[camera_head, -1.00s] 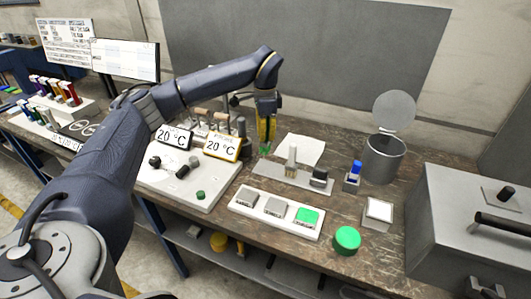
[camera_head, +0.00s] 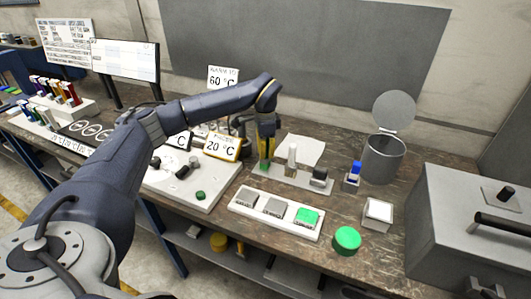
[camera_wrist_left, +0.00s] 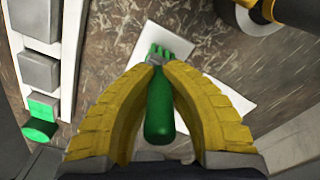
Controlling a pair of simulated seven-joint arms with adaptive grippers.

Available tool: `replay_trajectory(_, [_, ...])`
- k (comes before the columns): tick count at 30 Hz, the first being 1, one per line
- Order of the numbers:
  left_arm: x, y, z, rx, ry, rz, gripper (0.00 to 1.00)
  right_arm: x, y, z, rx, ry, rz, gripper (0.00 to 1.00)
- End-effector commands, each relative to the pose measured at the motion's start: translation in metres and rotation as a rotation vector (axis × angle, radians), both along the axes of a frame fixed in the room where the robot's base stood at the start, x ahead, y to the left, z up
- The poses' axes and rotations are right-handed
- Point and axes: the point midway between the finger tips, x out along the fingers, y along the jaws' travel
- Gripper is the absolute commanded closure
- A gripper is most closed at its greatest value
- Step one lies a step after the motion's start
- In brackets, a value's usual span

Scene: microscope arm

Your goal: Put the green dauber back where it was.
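The green dauber (camera_wrist_left: 160,110) is between the yellow fingers of my left gripper (camera_wrist_left: 155,62), whose tips close on its grey collar in the left wrist view. In the head view this gripper (camera_head: 265,160) is above the bench, at the left end of a grey holder plate (camera_head: 285,182). A pale upright piece (camera_head: 292,158) and a dark block (camera_head: 319,177) stand on that plate. A blue dauber (camera_head: 356,169) stands in a small grey holder to the right. The fingers mostly hide the green dauber in the head view. My right gripper is out of view.
A white tray (camera_head: 241,203) with two grey pads and one green pad lies in front. A round green object (camera_head: 347,239), a white-topped block (camera_head: 378,211) and an open metal canister (camera_head: 384,160) stand right. White paper (camera_head: 306,147) lies behind; a control panel (camera_head: 213,191) is left.

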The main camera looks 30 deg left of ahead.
Motion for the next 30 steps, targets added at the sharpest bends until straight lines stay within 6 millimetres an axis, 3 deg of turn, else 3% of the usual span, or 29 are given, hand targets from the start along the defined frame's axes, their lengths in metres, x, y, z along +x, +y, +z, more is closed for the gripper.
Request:
replay_trajectory(6, [0.000,0.000,-0.002,0.000,0.001,0.000,1.00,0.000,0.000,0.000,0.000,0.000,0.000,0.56])
replay_trajectory(7, [0.000,0.000,-0.003,0.000,0.001,0.000,0.91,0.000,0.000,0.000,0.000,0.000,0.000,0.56])
replay_trajectory(12, [0.000,0.000,-0.002,0.001,0.001,0.000,0.72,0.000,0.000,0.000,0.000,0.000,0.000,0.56])
replay_trajectory(23, [0.000,0.000,0.003,0.001,-0.001,0.000,0.71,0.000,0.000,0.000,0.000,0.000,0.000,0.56])
replay_trajectory(30, [0.001,0.000,0.037,0.001,-0.003,0.000,0.71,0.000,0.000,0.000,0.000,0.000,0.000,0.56])
